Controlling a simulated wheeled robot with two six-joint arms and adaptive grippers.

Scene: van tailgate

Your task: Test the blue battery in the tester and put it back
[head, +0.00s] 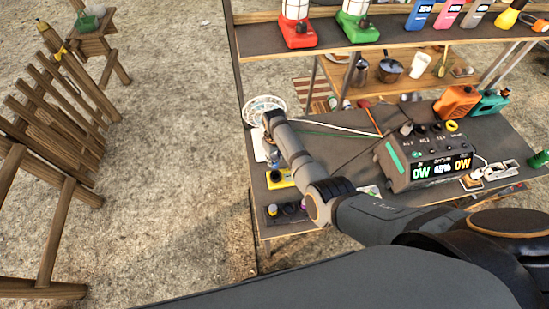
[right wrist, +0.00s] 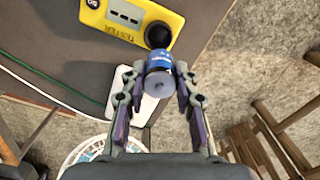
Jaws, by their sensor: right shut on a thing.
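The blue battery (right wrist: 159,74) is between the fingers of my right gripper (right wrist: 158,88) in the right wrist view, its grey round end facing the camera. The gripper is shut on it. The yellow tester (right wrist: 128,20), with a small screen and a round black part (right wrist: 157,36), lies just beyond the battery. The battery overlaps the area just below that black part in the picture; I cannot tell whether they touch. In the head view the tester (head: 281,178) is partly hidden by my right arm, and the battery does not show clearly. My left gripper is not in view.
A dark block (head: 284,214) with small coloured items sits at the table's near left corner. A white wire basket (head: 264,106) is by the left edge. A power station (head: 428,158) stands to the right. A shelf (head: 400,42) with lanterns hangs above the back.

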